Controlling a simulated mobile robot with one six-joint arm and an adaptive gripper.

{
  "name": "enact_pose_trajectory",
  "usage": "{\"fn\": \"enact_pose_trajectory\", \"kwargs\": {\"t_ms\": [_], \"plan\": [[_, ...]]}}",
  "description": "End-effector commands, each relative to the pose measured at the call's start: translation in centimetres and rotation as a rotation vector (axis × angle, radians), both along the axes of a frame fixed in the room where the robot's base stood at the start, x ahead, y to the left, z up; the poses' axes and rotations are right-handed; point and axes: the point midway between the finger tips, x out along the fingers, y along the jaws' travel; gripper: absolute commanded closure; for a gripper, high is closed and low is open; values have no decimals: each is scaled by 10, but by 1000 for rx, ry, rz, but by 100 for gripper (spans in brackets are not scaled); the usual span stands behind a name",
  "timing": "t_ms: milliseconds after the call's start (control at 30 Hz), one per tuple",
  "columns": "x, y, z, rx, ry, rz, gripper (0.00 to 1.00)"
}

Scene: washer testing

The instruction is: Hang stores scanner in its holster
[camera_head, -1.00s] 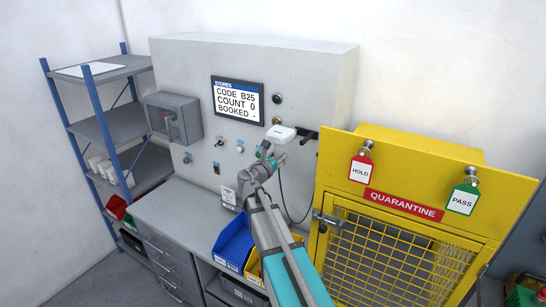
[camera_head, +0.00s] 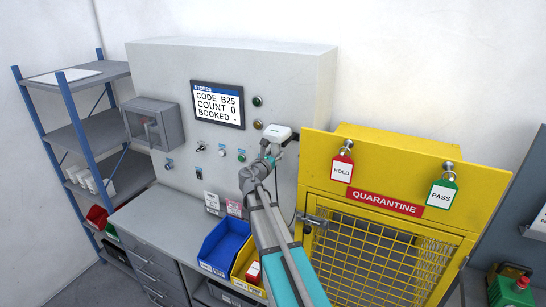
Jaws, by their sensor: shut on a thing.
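The white stores scanner (camera_head: 276,132) is up against the right part of the grey panel, its cable hanging below. My gripper (camera_head: 270,151) is shut on it from below; the fingers are small and partly hidden by my wrist. The dark holster (camera_head: 294,137) sticks out just right of the scanner, near the panel's right edge. The scanner's right end overlaps it in the picture; I cannot tell whether it is seated or only in front of it.
The screen (camera_head: 217,104) reads CODE B25, COUNT 0, BOOKED. A yellow quarantine cage (camera_head: 395,185) with HOLD and PASS tags stands close on the right. Blue (camera_head: 224,247) and yellow (camera_head: 243,268) bins sit below my arm. A blue-framed shelf (camera_head: 92,135) is at left.

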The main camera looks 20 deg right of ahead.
Motion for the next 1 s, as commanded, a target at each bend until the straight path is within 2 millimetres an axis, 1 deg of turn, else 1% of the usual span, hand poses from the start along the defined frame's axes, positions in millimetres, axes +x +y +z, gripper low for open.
{"fn": "enact_pose_trajectory", "kwargs": {"t_ms": [33,500,700,1000], "plan": [[4,-4,0,0,0,0,100],[22,-27,-1,0,0,1,100],[26,-32,-1,0,0,1,100],[27,-33,-1,0,0,2,100]]}}
